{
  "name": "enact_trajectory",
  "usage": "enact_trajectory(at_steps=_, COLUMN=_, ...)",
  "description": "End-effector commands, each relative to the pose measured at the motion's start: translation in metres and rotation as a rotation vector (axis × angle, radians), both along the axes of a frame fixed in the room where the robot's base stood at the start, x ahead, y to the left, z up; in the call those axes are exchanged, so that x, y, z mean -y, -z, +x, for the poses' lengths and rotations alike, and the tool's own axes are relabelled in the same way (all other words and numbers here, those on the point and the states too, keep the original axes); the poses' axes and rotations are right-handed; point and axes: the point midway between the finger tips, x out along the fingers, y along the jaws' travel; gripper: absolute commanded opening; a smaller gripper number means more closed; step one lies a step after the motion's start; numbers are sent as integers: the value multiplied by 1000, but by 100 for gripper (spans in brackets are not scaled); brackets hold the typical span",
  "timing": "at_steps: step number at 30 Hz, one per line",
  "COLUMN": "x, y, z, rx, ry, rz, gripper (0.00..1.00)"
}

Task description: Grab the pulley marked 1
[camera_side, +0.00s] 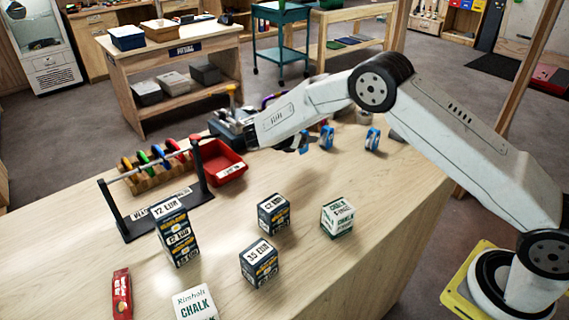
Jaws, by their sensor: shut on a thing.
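Several small blue pulleys are on the far part of the wooden table, beyond my arm. One blue pulley (326,137) stands just right of my gripper, and another (372,139) stands farther right. The markings on the pulleys are too small to read, so I cannot tell which is number 1.
A red bin (222,168) and a rack (150,200) with coloured gear behind it stand at the left. The table's right front is clear.

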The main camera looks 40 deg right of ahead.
Motion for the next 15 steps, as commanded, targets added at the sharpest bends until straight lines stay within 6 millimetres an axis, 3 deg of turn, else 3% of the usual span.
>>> enact_trajectory(at_steps=10, x=-4, y=-44, z=-35, rx=3, ry=-1, rz=0, gripper=0)
enact_trajectory(at_steps=15, x=-6, y=-54, z=-58, rx=1, ry=-2, rz=0, gripper=0)
